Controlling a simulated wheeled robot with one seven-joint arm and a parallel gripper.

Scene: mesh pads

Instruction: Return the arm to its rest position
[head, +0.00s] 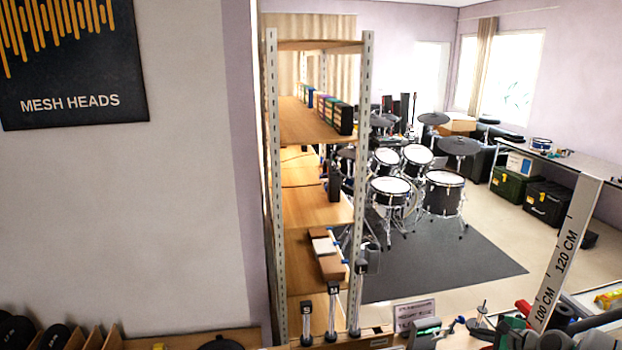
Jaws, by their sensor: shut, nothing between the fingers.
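I cannot make out my gripper or my arm in the head view. Grey, green and red shapes (515,328) crowd the bottom right edge. They are cut off by the frame, and I cannot tell what each one is.
A tall open shelf rack (318,205) with metal posts stands at the centre. A drum kit (420,185) stands on a dark mat (450,270) behind it. A white height scale (565,255) rises at the right. A MESH HEADS sign (72,60) hangs on the left wall.

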